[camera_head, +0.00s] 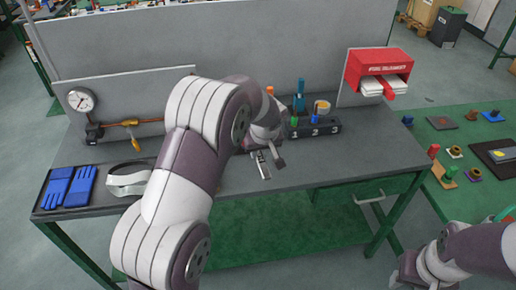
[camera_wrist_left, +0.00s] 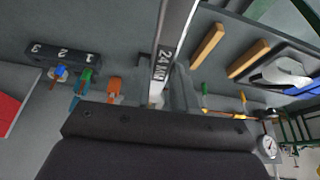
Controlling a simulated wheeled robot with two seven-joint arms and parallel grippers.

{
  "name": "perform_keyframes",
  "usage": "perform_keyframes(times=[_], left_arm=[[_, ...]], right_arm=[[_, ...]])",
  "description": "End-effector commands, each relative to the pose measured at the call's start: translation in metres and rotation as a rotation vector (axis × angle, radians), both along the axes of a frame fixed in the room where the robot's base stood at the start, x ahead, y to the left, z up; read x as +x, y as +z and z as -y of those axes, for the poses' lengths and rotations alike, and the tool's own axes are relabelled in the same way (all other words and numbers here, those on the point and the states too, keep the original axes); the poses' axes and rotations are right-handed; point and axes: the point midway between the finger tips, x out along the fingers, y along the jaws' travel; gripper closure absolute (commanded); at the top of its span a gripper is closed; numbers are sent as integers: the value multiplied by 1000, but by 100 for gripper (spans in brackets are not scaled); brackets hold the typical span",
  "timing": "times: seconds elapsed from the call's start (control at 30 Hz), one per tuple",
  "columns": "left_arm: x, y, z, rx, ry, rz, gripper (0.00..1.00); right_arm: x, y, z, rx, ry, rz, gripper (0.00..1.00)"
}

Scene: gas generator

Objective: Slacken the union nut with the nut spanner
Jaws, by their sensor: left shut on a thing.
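My left gripper (camera_head: 266,160) is over the middle of the bench. In the left wrist view, my left gripper (camera_wrist_left: 166,95) is shut on a steel spanner (camera_wrist_left: 165,65) marked 24 MM, which extends away between the fingers; its far end is out of frame. The spanner shows only in small part in the head view. The pipe with the union nut (camera_head: 131,123) is at the back left by the pressure gauge (camera_head: 81,100), well apart from the gripper. The nut is too small to make out clearly. My right gripper (camera_head: 409,273) is low at the right, its fingers unclear.
A black rack (camera_head: 316,128) numbered 1, 2, 3 stands right of the gripper with coloured-handled items. A red dispenser (camera_head: 380,70) hangs at the back right.

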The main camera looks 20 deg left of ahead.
Motion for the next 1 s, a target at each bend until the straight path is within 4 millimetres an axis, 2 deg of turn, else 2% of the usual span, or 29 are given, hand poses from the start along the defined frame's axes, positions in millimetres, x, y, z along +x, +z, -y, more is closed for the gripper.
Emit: perform_keyframes(times=[0.17,0.23,0.7,1.0], left_arm=[[-1,-3,1,1,-1,4,100],[4,3,-3,0,1,3,100],[52,3,-36,1,1,3,100],[60,1,-42,1,-1,3,100]], right_arm=[[0,-10,0,0,0,0,56],[0,-2,0,0,0,-1,56],[0,22,0,0,0,0,56],[0,24,0,0,0,0,56]])
